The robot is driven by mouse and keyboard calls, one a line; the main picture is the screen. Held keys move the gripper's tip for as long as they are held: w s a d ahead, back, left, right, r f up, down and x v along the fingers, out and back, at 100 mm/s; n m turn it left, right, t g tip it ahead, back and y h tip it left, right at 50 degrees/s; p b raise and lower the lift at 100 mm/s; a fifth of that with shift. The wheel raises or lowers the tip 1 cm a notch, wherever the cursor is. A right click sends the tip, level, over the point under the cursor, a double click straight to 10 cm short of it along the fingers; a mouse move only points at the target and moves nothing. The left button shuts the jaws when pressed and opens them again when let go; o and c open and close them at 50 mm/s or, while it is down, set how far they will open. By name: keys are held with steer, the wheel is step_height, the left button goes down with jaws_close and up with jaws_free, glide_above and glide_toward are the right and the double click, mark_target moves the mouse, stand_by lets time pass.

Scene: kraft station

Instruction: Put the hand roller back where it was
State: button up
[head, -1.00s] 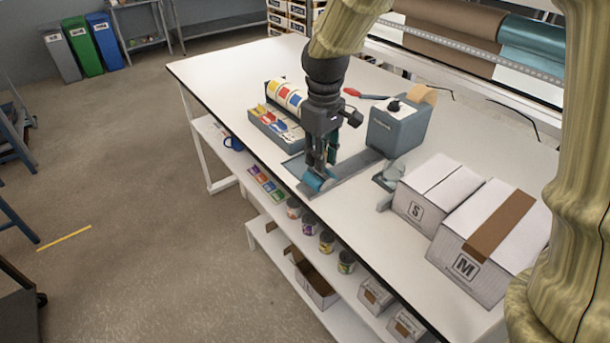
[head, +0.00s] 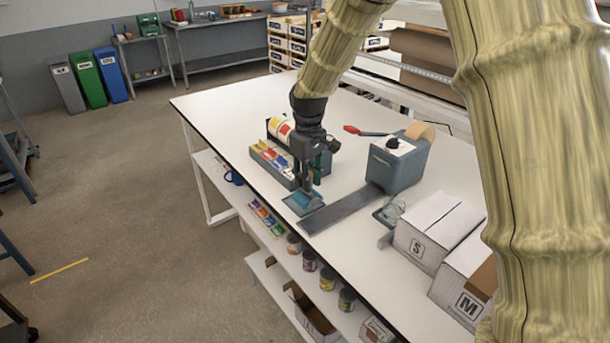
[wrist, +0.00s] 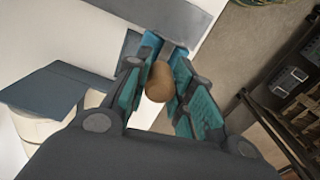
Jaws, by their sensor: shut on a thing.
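My gripper (head: 307,187) is shut on the hand roller, with its fingers to either side of a brown wooden handle (wrist: 158,84) in the wrist view. Blue parts show beyond the handle near the fingertips; which of them belong to the roller is hard to tell. In the head view the gripper points down, low over a small teal-blue pad (head: 294,204) near the table's front edge. The fingers and arm hide most of the roller there, and I cannot tell whether it touches the pad.
A long grey strip (head: 345,208) runs from the tape dispenser (head: 397,163) to the front edge, right of the pad. A label rack (head: 270,160) stands close on the left. A red-handled tool (head: 365,131) lies behind. Cartons (head: 437,230) stand at right.

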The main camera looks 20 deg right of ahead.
steer(key=shift+w+d+f+p, duration=0.1)
steer(key=shift+w+f+p, duration=0.6)
steer(key=shift+w+f, duration=0.4)
steer(key=shift+w+f+p, duration=0.7)
steer(key=shift+w+f, duration=0.2)
steer(key=shift+w, duration=0.3)
steer(key=o, duration=0.8)
steer(key=shift+f, duration=0.15)
steer(key=shift+o, duration=0.2)
step_height(320, 180, up, 12)
steer(key=b, duration=0.4)
steer(key=shift+r, duration=0.2)
